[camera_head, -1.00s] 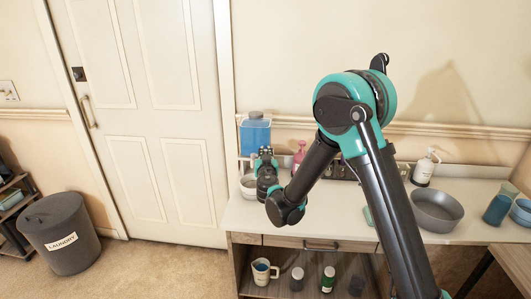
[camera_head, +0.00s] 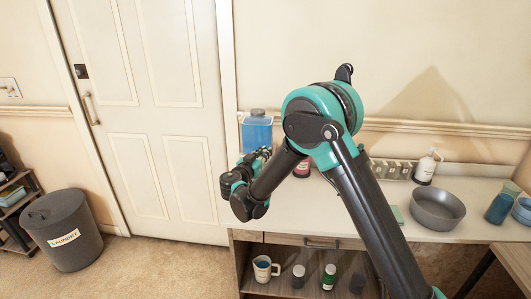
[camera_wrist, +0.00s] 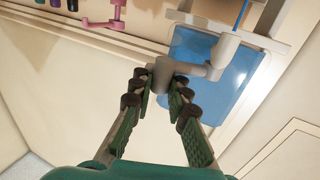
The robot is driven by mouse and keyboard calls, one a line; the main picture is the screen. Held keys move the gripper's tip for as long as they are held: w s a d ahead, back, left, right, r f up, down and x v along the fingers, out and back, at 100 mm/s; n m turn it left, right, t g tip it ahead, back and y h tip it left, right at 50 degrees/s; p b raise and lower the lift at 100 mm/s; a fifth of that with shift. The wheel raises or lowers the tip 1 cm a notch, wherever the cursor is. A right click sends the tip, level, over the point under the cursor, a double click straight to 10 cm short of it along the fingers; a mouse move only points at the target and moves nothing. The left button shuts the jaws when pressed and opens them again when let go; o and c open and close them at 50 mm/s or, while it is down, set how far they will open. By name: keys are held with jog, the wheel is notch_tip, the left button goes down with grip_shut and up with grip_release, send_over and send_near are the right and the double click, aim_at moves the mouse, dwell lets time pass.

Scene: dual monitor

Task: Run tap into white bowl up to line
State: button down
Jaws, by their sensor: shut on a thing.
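A blue water container (camera_head: 257,133) stands at the left end of the counter and also fills the upper right of the wrist view (camera_wrist: 205,75). Its grey tap (camera_wrist: 215,62) shows in front of it in the wrist view. My gripper (camera_wrist: 160,88) is shut on the rounded grey end of the tap, with one finger on each side. In the head view my gripper and forearm are in front of the container's lower part, so the tap is hidden there. The white bowl cannot be made out now; its earlier spot is behind my arm. The fill line and water level are not visible.
A pink pump bottle (camera_wrist: 117,15) stands near the container. A mug (camera_head: 264,268) and several jars sit on the shelf below. A laundry bin (camera_head: 64,230) stands left.

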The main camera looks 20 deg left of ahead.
dwell(0.3)
jog(key=c, duration=1.5)
grip_release()
jog(key=shift+o, duration=0.2)
jog(key=s+a, duration=0.1)
jog(key=s, duration=1.1)
jog(key=shift+a, duration=0.15)
